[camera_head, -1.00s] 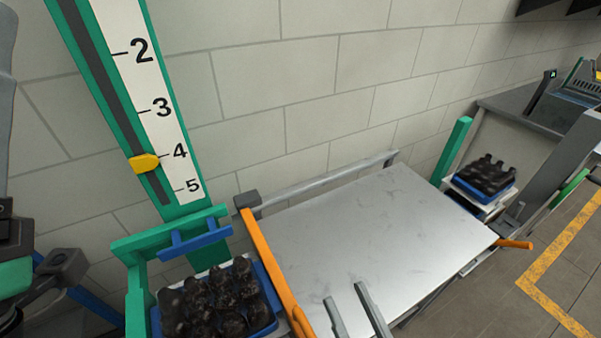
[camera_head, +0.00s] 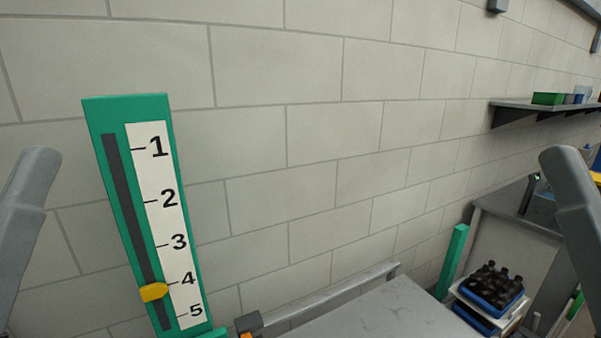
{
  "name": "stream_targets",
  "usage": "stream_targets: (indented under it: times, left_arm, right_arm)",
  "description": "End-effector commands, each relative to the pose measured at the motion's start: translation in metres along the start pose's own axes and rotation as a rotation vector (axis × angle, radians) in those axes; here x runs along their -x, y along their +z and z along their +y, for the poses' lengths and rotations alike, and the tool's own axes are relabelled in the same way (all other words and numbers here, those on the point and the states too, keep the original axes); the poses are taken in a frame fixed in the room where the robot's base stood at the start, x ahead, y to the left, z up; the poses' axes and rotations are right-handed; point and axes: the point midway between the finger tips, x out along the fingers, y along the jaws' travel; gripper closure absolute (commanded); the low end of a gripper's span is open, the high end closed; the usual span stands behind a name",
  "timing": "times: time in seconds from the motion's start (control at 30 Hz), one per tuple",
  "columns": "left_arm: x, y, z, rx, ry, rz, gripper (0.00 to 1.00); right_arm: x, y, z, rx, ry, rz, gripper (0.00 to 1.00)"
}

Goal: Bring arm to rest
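Neither of my grippers shows in the head view. A grey link of my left arm (camera_head: 28,205) stands raised at the left edge, and a grey link of my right arm (camera_head: 578,210) stands raised at the right edge. Several dark amber bottles (camera_head: 493,278) stand in a blue crate (camera_head: 486,299) at the lower right, with no gripper visible near them.
A green scale board (camera_head: 98,155) has its yellow pointer (camera_head: 154,292) near 4. A grey tabletop (camera_head: 385,315) shows at the bottom. A green post (camera_head: 453,262) stands beside the bottle stack. A wall shelf (camera_head: 535,109) is at the right.

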Motion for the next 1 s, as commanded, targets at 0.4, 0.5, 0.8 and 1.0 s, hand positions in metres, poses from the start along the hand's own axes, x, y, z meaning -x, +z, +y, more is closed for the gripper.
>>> stream_targets:
  times: [0.4, 0.5, 0.8, 1.0]
  left_arm:
    - [-0.157, -0.144, -0.001, 0.000, 0.000, 0.000, 0.50]
    - [-0.172, -0.159, -0.001, 0.000, 0.000, 0.000, 0.50]
    - [-0.174, -0.160, -0.001, 0.000, 0.000, -0.001, 0.50]
    - [-0.174, -0.160, -0.001, 0.000, 0.000, -0.001, 0.50]
  right_arm:
    - [-0.157, -0.144, 0.000, 0.001, -0.001, 0.000, 0.48]
    - [-0.172, -0.158, 0.000, 0.001, -0.001, -0.001, 0.48]
    - [-0.174, -0.160, 0.000, 0.001, -0.001, 0.000, 0.48]
    - [-0.174, -0.160, 0.000, 0.001, -0.001, 0.000, 0.48]
